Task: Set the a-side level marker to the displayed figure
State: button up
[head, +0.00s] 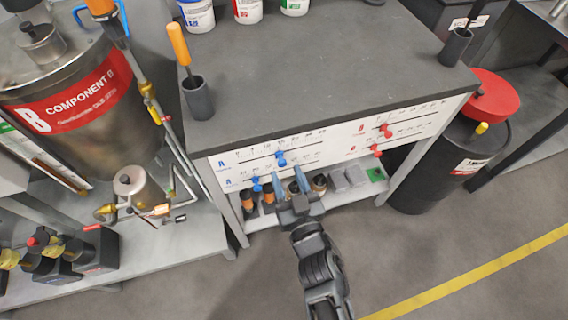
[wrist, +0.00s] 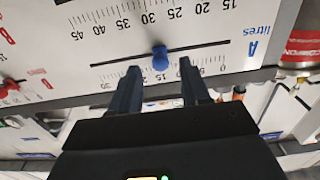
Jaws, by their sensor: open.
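The white panel (head: 345,148) on the bench front carries the A side at its left, lettered in blue. A blue marker (head: 281,158) sits partway along the upper A slot. It also shows in the wrist view (wrist: 160,57), where the panel appears upside down with "A litres" at right. A second blue marker (head: 256,183) is on a lower A slot. My gripper (head: 298,184) is open in front of the panel, below the upper marker. In the wrist view that marker lies just beyond the two fingertips (wrist: 160,72), between their lines and apparently untouched. I cannot find a displayed figure.
Red markers (head: 386,130) sit on the panel's right side. A shelf below holds several small items (head: 318,183). A steel drum (head: 85,110) with piping stands left, and a black drum (head: 435,165) stands right. The floor in front is clear.

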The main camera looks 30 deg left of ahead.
jog(key=shift+v, duration=1.95)
jog(key=s+d+r+m+t+h, duration=0.2)
jog(key=s+d+m+h, duration=0.3)
jog(key=d, duration=0.6)
jog(key=s+d+r+t+h, duration=0.1)
jog(key=s+d+t+h, duration=0.1)
jog(key=s+d, duration=0.75)
jog(key=s+d+r+m+h, duration=0.2)
jog(key=s+d+r+h, duration=0.1)
jog(key=s+d+r, duration=0.3)
jog(key=s+d+r+m+h, duration=0.3)
jog(key=s+d+r, duration=0.3)
jog(key=d+r, duration=0.3)
notch_tip(320, 180, up, 2)
jog(key=shift+d+g+h, duration=0.15)
jog(key=shift+g+h, duration=0.25)
